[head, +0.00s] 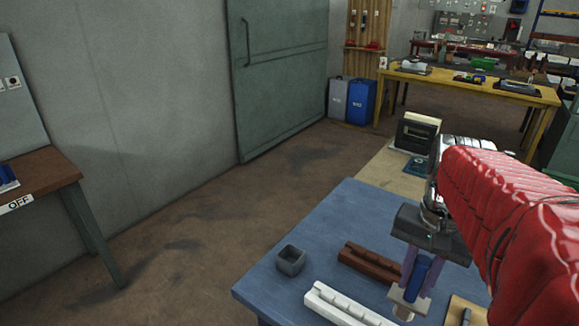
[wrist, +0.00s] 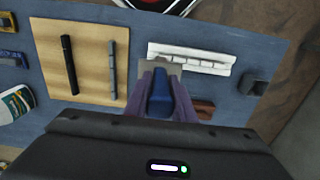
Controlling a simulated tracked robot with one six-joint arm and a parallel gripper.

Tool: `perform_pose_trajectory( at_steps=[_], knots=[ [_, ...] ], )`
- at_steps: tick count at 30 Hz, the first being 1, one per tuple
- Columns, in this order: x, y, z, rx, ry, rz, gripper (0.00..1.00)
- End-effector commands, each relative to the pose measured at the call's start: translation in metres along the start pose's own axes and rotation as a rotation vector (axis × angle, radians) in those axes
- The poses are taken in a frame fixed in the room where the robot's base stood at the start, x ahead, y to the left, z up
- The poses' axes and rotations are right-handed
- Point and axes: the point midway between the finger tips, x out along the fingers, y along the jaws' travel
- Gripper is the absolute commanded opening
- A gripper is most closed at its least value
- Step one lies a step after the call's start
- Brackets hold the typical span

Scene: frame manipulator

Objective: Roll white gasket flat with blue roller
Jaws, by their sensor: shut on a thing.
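My gripper (head: 416,280) points down over the blue table, its purple fingers shut on the blue roller (head: 419,277). In the wrist view the roller's blue handle (wrist: 160,98) sits between the fingers, with a pale grey end beyond the fingertips. A long white notched piece (head: 338,306), seemingly the white gasket or its holder, lies at the table's front, left of the roller in the head view. In the wrist view the white piece (wrist: 205,61) lies just beyond the roller's end, which overlaps its near edge. I cannot tell whether they touch.
A brown notched piece (head: 370,262) lies behind the white one. A grey open box (head: 290,261) stands near the table's left edge. A wooden board (wrist: 88,55) holds a black and a grey rod. A bottle (wrist: 17,103) lies nearby. Bare blue tabletop (head: 335,222) shows at the back.

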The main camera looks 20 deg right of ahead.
Motion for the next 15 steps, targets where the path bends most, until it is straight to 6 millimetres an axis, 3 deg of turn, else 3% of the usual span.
perform_pose_trajectory(
  at_steps=[15],
  knots=[
    [0.041, -0.001, 0.0, -0.002, -0.001, 0.0, 0.0]
  ],
)
